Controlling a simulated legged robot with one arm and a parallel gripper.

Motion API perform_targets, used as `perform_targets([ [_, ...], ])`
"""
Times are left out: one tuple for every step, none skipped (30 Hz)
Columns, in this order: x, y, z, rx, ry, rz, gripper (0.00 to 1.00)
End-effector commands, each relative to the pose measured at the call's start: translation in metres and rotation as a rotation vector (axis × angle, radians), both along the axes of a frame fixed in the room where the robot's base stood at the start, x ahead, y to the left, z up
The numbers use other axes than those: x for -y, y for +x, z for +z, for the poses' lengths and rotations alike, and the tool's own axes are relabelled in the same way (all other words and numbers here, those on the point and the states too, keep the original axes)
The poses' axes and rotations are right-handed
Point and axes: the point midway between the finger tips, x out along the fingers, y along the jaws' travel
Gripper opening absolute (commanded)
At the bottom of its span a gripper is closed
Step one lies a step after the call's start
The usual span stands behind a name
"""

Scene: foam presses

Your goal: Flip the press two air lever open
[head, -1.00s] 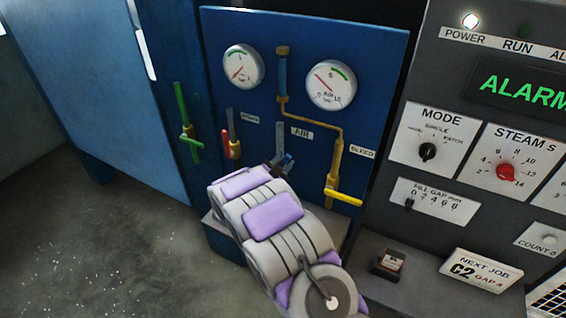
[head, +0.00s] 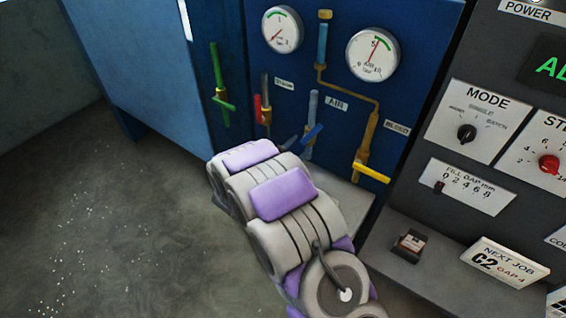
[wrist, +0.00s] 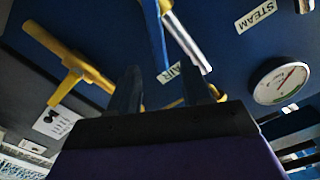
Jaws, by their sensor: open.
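The blue air lever (head: 312,133) is on a short grey pipe beside the AIR label (head: 335,103) on the blue panel. In the wrist view the blue lever (wrist: 154,30) lies close beside the pale pipe, above the finger gap. My gripper (head: 290,142) is open, low and left of the lever, its tips partly hidden by my arm. Its two dark fingers (wrist: 163,88) show apart in the wrist view with nothing held; I cannot tell if one touches the lever. The right gauge (head: 372,55) has its needle pointing up.
The yellow bleed lever (head: 371,172) is right of the air lever and the red steam lever (head: 258,109) is left. A green valve (head: 218,85) is farther left. A grey console (head: 470,215) with dials stands at right. Open floor (head: 90,230) is at left.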

Motion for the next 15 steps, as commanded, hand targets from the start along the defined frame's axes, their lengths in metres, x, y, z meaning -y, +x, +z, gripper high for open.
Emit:
perform_targets([
  [-0.008,-0.008,0.0,0.0,0.001,0.003,0.49],
  [-0.01,-0.012,0.0,0.001,0.001,0.002,0.49],
  [-0.015,-0.018,0.0,0.001,0.0,0.003,0.49],
  [-0.018,-0.022,0.0,0.002,0.001,0.003,0.49],
  [-0.022,-0.026,0.0,0.001,0.002,0.004,0.49],
  [-0.025,-0.032,-0.001,0.0,0.003,0.003,0.49],
  [-0.028,-0.036,-0.001,0.0,0.003,0.003,0.49],
  [-0.03,-0.039,-0.001,-0.001,0.002,0.002,0.49],
  [-0.034,-0.044,-0.001,-0.001,0.002,0.003,0.49],
  [-0.036,-0.046,-0.001,0.0,0.001,0.003,0.49],
  [-0.037,-0.049,-0.001,0.0,0.0,0.002,0.49],
  [-0.04,-0.052,-0.001,0.001,-0.001,0.002,0.49],
  [-0.041,-0.054,-0.001,0.0,0.0,0.001,0.49],
  [-0.042,-0.056,-0.001,0.0,0.0,0.0,0.49],
  [-0.043,-0.058,-0.001,0.0,0.0,0.0,0.49],
])
